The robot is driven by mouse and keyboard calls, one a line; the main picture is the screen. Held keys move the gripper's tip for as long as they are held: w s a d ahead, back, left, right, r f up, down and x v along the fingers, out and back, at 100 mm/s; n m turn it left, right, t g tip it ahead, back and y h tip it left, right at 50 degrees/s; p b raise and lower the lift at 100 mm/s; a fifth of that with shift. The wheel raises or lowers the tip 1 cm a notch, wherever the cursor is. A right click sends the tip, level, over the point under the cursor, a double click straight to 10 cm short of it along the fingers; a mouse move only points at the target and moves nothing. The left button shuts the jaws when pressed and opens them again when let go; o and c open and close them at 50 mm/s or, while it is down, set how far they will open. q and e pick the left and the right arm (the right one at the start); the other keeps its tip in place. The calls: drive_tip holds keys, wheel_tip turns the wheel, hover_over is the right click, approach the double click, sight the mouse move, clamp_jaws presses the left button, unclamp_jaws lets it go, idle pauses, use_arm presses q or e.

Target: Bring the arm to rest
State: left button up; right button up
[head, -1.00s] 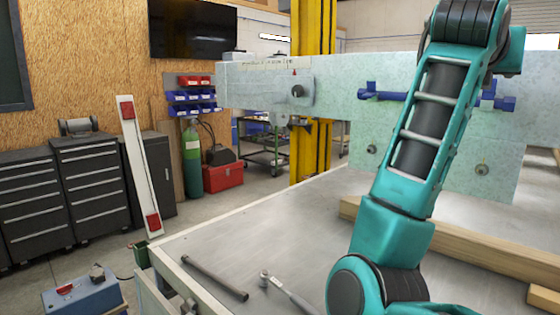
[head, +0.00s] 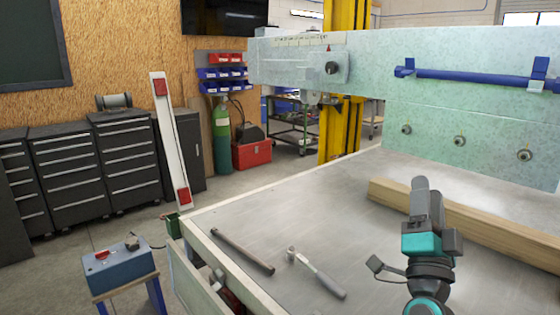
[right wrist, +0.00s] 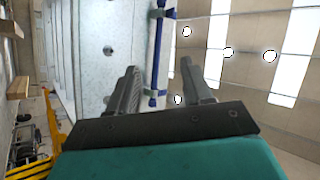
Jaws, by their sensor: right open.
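My right gripper (head: 420,192) is raised above the metal table in the head view, its fingers pointing up. In the right wrist view its two dark fingers (right wrist: 158,88) stand apart with nothing between them. Behind them shows the pale panel (right wrist: 100,50) with its blue bar (right wrist: 162,50). My left gripper is in neither view.
The metal table (head: 330,205) holds a metal rod (head: 242,250), a wrench-like tool (head: 316,272) and wooden beams (head: 480,222). The pale panel (head: 460,120) stands behind, with a blue bar (head: 470,76). A blue box (head: 118,268) stands at the lower left.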

drive_tip(key=s+a+f+n+g+y, duration=0.3)
drive_tip(key=s+f+n+y, duration=0.15)
drive_tip(key=f, duration=0.55)
drive_tip(key=s+a+f+n+g+y, duration=0.3)
drive_tip(key=f+n, duration=0.2)
drive_tip(key=f, duration=0.5)
drive_tip(key=s+a+f+n+g+y, duration=0.3)
drive_tip(key=s+f+n+y, duration=0.15)
drive_tip(key=f, duration=0.55)
drive_tip(key=s+f+n+g+h, duration=0.1)
drive_tip(key=s+f+g, duration=0.3)
drive_tip(key=s+f, duration=0.4)
drive_tip(key=shift+s+a+f+n+h, duration=0.3)
drive_tip(key=shift+s+a+f+n, duration=0.1)
drive_tip(key=shift+n, duration=0.5)
drive_tip(key=shift+w+r, duration=0.1)
